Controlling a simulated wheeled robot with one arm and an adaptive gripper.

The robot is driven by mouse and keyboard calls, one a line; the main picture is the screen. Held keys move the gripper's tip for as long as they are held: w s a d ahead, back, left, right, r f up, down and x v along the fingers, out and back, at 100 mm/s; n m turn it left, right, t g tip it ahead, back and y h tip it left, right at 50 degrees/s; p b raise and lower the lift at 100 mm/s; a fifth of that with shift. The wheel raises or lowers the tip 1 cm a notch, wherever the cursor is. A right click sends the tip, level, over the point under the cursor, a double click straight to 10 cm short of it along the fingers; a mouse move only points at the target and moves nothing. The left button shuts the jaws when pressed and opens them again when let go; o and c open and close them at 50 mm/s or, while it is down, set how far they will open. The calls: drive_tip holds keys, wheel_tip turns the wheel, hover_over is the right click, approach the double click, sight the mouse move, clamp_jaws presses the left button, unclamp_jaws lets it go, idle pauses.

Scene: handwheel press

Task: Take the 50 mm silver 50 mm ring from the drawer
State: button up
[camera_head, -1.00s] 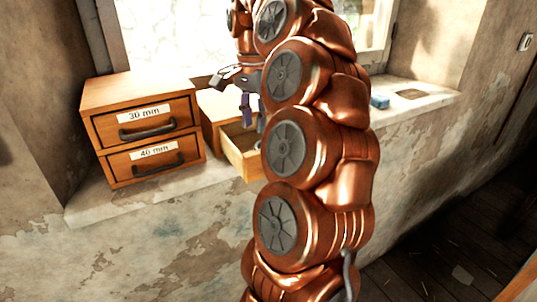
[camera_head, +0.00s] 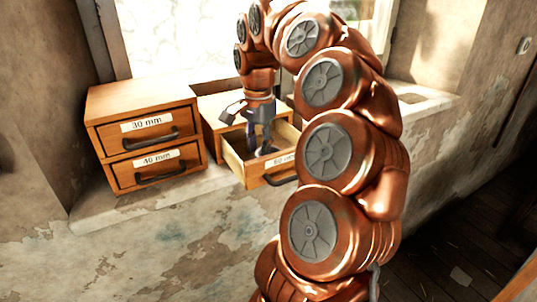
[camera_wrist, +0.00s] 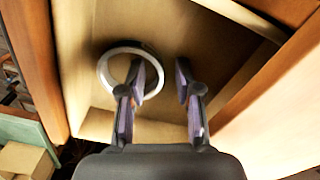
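The silver ring (camera_wrist: 104,66) lies in the open drawer, in the left of the wrist view. The drawer (camera_head: 236,168) is pulled out from the right cabinet, and its front label is partly legible. My gripper (camera_head: 262,150) points down into the drawer; it also shows in the wrist view (camera_wrist: 168,72). Its two fingers are apart with a gap between them. The left finger overlaps the right part of the ring in the picture, and the right finger is outside the ring. I cannot tell whether a finger touches the ring. The ring is not clear in the head view.
A two-drawer wooden cabinet (camera_head: 118,98) labelled 30 mm and 40 mm stands at the left on the stone sill (camera_head: 88,212), both drawers shut. Drawer walls surround my gripper closely. The window is behind.

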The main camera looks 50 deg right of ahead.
clamp_jaws()
drive_tip(key=shift+r, duration=0.15)
idle(0.4)
